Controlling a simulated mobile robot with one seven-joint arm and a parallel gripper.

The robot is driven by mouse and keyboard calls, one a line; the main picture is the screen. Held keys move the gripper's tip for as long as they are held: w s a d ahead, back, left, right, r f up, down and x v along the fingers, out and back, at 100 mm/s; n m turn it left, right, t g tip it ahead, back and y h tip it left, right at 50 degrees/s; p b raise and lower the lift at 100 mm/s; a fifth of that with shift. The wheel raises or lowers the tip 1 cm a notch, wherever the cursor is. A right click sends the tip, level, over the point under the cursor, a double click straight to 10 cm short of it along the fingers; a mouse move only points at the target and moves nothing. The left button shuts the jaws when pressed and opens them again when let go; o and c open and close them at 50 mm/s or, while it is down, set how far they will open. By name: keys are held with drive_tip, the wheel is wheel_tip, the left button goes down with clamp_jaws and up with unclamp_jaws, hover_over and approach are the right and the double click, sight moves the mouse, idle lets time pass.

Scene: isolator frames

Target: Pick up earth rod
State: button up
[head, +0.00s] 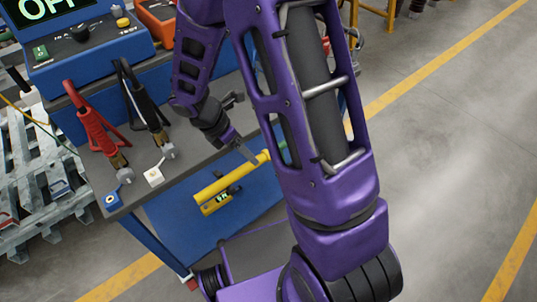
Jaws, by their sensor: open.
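A yellow rod (222,183), which I take to be the earth rod, lies slanted at the right edge of the grey-topped blue bench, over its blue side. Its upper right end is partly hidden behind my arm. A shorter yellow piece with a small green display (215,203) sits just below it. My gripper (240,126) is open and empty, above and near the upper right part of the rod. One grey finger reaches down close to the rod; I cannot tell whether it touches.
Red (98,128) and black (142,105) clamp-like tools lie on the bench top (130,192). A blue tester (85,45) stands behind. Pallets (40,165) are left; floor (440,150) at right is clear.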

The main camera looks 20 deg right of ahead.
drive_tip(key=x, duration=0.2)
drive_tip(key=b+x, duration=0.1)
drive_tip(key=x, duration=0.2)
drive_tip(key=shift+d+r, duration=0.1)
drive_tip(key=shift+d, duration=0.15)
drive_tip(key=shift+w, duration=0.1)
clamp_jaws()
drive_tip(key=shift+r, duration=0.1)
idle(0.9)
